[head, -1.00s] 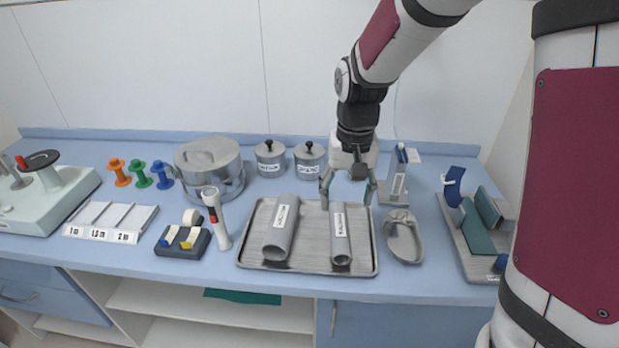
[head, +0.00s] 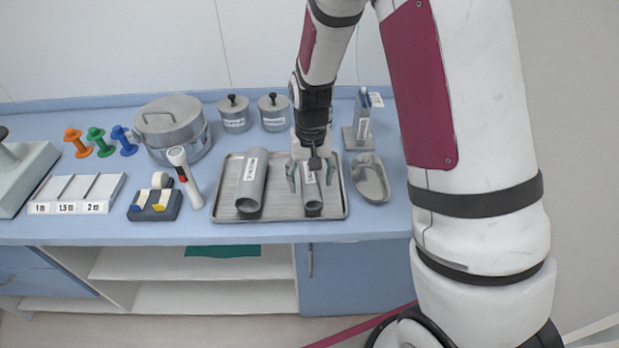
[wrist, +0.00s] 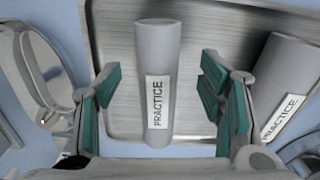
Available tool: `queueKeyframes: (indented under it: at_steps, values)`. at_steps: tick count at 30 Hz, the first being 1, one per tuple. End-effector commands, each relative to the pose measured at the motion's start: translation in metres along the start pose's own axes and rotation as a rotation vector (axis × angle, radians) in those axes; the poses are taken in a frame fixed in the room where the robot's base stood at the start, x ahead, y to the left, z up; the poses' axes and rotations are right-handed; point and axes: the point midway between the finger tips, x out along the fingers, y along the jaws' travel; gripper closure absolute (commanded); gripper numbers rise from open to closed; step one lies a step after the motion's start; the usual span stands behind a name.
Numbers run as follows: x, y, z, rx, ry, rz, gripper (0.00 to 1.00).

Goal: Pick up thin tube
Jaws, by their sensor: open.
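The thin tube (head: 312,197) is a grey cylinder with a white label, lying on the right part of the metal tray (head: 282,213). In the wrist view the thin tube (wrist: 156,60) lies lengthwise between my fingers, and its label reads PRACTICE. My gripper (head: 309,178) is open above the tube, one finger on each side. In the wrist view my gripper (wrist: 160,100) shows teal finger pads with a gap to the tube on both sides. The middle of the tube is partly hidden by my gripper in the head view.
A thicker grey tube (head: 253,180) lies on the tray's left. A kidney-shaped dish (head: 370,180) stands just right of the tray. Two lidded canisters (head: 234,115) and a pot (head: 172,130) stand behind.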

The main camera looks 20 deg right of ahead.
Motion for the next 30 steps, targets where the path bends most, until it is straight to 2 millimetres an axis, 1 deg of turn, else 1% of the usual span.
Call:
queueKeyframes:
  at_steps: [2, 6, 9, 12, 18, 23, 24, 26, 30]
  values:
    - [0.011, 0.002, 0.004, 0.001, -0.006, 0.001, 0.38]
    - [0.030, 0.003, 0.004, 0.001, -0.003, 0.001, 0.38]
    - [0.038, 0.003, 0.004, 0.001, -0.002, 0.000, 0.38]
    - [0.042, 0.003, 0.003, 0.001, -0.001, 0.000, 0.38]
    - [0.042, 0.002, 0.003, 0.001, 0.000, 0.000, 0.38]
    - [0.042, 0.002, 0.003, 0.001, 0.000, 0.000, 0.74]
    - [0.042, 0.002, 0.003, 0.001, 0.000, 0.000, 0.83]
    - [0.042, 0.002, 0.003, 0.001, 0.000, 0.000, 0.96]
    - [0.042, 0.002, 0.003, 0.001, 0.001, 0.000, 0.97]
